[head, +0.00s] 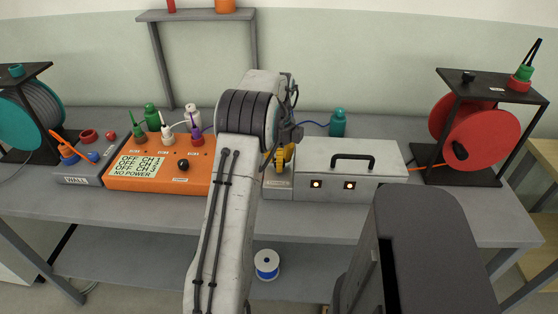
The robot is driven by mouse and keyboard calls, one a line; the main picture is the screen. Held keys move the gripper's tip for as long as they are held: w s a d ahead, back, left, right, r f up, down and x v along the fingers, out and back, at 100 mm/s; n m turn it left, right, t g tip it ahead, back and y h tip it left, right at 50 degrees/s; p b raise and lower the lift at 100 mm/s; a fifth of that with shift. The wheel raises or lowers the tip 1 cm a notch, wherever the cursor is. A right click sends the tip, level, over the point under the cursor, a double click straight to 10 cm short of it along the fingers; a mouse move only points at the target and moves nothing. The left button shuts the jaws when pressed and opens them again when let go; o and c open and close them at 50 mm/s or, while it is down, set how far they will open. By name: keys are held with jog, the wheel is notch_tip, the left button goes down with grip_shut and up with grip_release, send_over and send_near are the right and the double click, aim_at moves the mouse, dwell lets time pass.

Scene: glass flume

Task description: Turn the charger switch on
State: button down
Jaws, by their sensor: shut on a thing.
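My gripper (283,150) is at the small grey box (278,184) with a label, just left of the larger grey case. A yellow piece (281,160) shows at its end, above this box. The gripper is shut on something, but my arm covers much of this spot. I cannot tell whether the yellow piece is the switch or where the jaws' tips are. The grey case (325,166) has a black handle and two lit lamps on its front. The label on the small box is too small to read.
An orange unit (146,184) reads OFF on its channels and NO POWER. A grey block (76,181) marked WALL stands left of it. A red reel (474,130) is on the right, a teal reel (32,115) on the left. Bare bench (350,213) lies in front of the case.

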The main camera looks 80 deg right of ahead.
jog(key=c, duration=1.2)
grip_release()
jog(key=shift+w+d+f, duration=0.1)
jog(key=shift+d, duration=0.1)
jog(key=o, duration=0.3)
